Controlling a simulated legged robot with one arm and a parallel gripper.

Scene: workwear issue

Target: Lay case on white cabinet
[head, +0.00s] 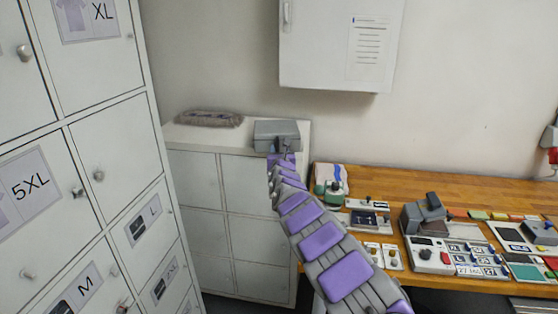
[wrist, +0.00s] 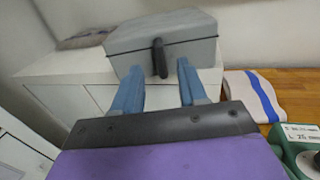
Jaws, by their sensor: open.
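A grey case (head: 277,131) sits on top of the low white cabinet (head: 232,168), near its right end. In the wrist view the case (wrist: 165,35) has a dark latch or handle on its front face, and the white cabinet (wrist: 75,66) shows under it. My gripper (wrist: 158,82) is open, its two blue fingers just in front of the case with the dark handle between their tips. I cannot tell whether the fingers touch the case. In the head view my arm hides part of the cabinet front.
A folded grey bundle (head: 209,118) lies on the cabinet's left part. A wooden bench (head: 385,185) with several devices stands at the right. Tall lockers (head: 80,150) stand at the left. A wall cabinet (head: 338,45) hangs above. Some cabinet top is bare between bundle and case.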

